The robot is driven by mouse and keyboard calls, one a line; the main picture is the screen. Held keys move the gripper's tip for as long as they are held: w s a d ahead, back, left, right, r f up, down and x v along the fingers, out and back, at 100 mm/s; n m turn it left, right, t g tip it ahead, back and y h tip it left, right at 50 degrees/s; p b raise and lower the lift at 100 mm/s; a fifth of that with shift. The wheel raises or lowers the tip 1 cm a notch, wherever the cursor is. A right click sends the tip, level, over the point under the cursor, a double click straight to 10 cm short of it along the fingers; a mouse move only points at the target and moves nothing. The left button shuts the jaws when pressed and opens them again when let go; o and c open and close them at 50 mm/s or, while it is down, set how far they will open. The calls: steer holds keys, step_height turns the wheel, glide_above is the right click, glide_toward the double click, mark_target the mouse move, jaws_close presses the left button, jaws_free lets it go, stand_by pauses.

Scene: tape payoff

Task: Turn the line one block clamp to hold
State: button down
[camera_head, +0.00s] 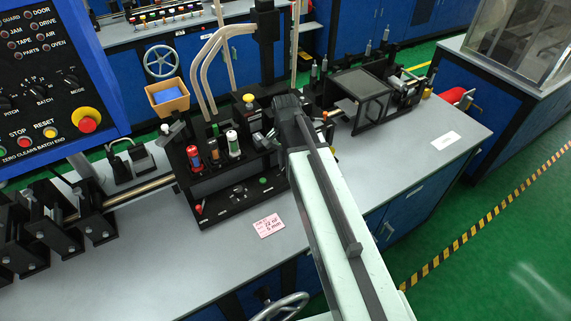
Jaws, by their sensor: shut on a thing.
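A black station block (235,190) stands on the grey bench, carrying a red-topped cylinder (194,157), a green-topped one (213,142) and a white one with a green band (233,143). Small levers and knobs sit around them, including one with a red knob (198,209). No readable label shows which is the line one clamp. The dark end of my arm, with my gripper (270,138), is at the block's right side. It is shut on a small dark part there; the fingertips and that part are mostly hidden, so the clamp's position cannot be told.
A control panel (55,75) with a red stop button fills the upper left. A pink card (268,225) lies before the block. An orange bin (166,97) and curved pale tubes (207,70) stand behind. A dark frame (366,100) is to the right. The front bench is largely clear.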

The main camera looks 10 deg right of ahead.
steer(key=n, duration=0.6)
steer(key=shift+w+a, duration=0.1)
steer(key=shift+a, duration=0.05)
steer(key=n, duration=0.5)
steer(key=shift+a+n, duration=0.15)
steer(key=shift+n, duration=0.25)
steer(key=c, duration=1.5)
jaws_free()
steer(key=shift+r, duration=0.1)
step_height(320, 180, up, 8)
steer(key=p, duration=0.8)
steer(key=shift+f, duration=0.2)
